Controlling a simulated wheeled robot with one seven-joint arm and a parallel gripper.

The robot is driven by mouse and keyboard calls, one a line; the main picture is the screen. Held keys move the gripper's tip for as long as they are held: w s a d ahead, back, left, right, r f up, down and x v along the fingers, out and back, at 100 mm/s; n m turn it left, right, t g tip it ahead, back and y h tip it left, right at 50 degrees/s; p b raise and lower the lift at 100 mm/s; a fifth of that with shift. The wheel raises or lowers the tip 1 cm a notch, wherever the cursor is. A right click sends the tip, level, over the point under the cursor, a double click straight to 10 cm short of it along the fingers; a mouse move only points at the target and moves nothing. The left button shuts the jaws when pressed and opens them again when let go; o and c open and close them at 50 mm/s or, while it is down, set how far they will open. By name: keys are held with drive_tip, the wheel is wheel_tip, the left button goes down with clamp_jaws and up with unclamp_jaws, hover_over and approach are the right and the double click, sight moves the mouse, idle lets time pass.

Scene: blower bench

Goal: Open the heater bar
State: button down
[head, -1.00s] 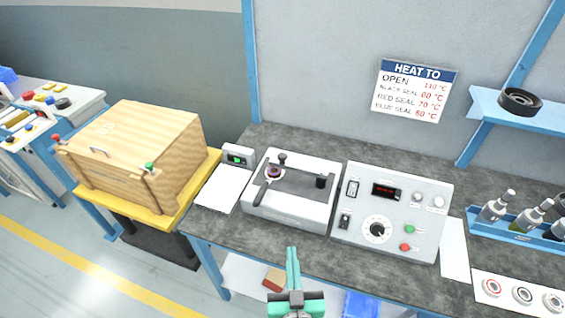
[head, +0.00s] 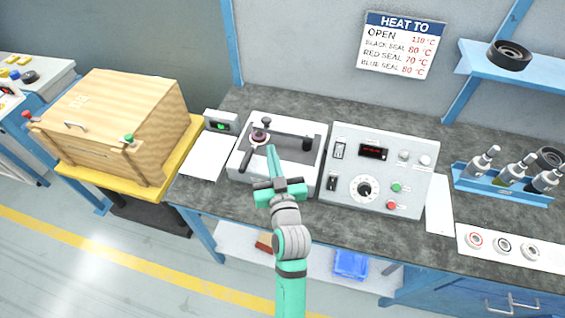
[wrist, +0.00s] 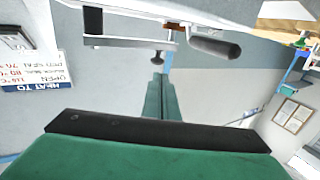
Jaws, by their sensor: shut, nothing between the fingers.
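The heater (head: 240,176) is a white box with a dark grey top at the left of the bench. A bar (head: 285,135) runs across its top from a black post (head: 308,144) at the right. In the wrist view the bar (wrist: 130,41), handle (wrist: 215,47) and knob (wrist: 158,61) show upside down. My gripper (head: 270,148) is shut and empty, in front of the bar. In the wrist view its fingertips (wrist: 158,78) point at the knob; contact is unclear.
A control box (head: 380,165) with a lit red display stands right of the heater. A small meter (head: 221,122) and a white sheet (head: 208,157) lie left of it. A wooden crate (head: 120,120) is further left. A bottle rack (head: 503,184) stands at the right.

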sight(268, 124)
drive_tip(key=w, duration=0.8)
drive_tip(key=shift+w+a, duration=0.2)
drive_tip(key=shift+a, duration=0.1)
drive_tip(key=shift+w, duration=0.1)
